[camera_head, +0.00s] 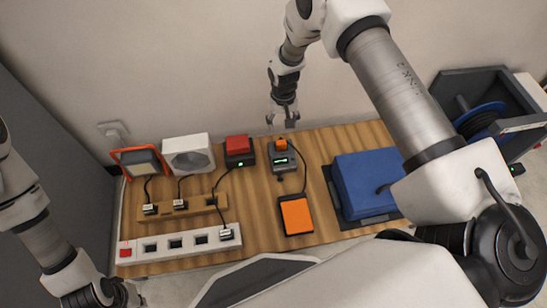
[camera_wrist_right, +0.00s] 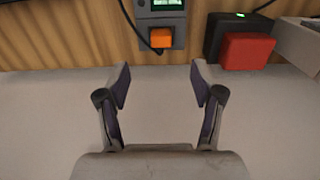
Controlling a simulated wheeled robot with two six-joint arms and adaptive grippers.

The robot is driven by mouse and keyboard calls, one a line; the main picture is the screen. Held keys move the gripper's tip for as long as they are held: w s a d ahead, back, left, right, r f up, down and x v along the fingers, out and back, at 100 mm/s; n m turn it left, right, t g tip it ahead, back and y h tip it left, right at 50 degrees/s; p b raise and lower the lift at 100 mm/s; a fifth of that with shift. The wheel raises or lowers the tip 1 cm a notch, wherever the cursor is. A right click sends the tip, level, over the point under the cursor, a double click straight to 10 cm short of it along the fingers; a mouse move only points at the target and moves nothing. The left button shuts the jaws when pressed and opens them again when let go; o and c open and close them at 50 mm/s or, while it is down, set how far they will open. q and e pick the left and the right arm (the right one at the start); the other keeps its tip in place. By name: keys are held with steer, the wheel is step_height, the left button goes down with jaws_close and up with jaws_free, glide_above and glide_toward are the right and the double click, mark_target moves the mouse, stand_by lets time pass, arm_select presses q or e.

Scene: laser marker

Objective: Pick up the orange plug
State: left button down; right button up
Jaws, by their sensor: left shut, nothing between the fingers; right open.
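The orange plug (camera_head: 281,144) is a small orange block at the back end of a grey device (camera_head: 284,161) with a lit green display, towards the back of the wooden table. In the right wrist view the plug (camera_wrist_right: 160,38) is above and between my fingertips in the picture, apart from them. My right gripper (camera_head: 284,121) points down behind the table's back edge, near the plug; in its wrist view the gripper (camera_wrist_right: 163,92) is open and empty. My left arm's wrist shows at the lower left of the head view; its fingers are out of frame.
A black box with a red top (camera_head: 237,145) stands left of the device. A white fan box (camera_head: 188,154), a lamp (camera_head: 142,163) and two socket strips lie further left. An orange pad (camera_head: 296,215) lies in front; a blue box (camera_head: 365,185) is right. Cables cross the table.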

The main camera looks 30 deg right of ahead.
steer(key=b, duration=0.4)
glide_above(282, 143)
steer(key=f, duration=0.5)
steer(key=shift+w+f, duration=0.2)
steer(key=shift+w, duration=0.15)
steer(key=f+b, duration=0.1)
steer(key=f, duration=0.1)
steer(key=f+b, duration=0.2)
steer(key=f, duration=0.1)
steer(key=f+b, duration=0.1)
steer(key=f, duration=0.1)
steer(key=shift+s+a+f+b, duration=0.1)
steer(key=shift+s+f+b, duration=0.15)
steer(key=shift+f+b, duration=0.1)
arm_select(q)
step_height(282, 143, down, 11)
arm_select(e)
steer(key=shift+r, duration=0.2)
jaws_close()
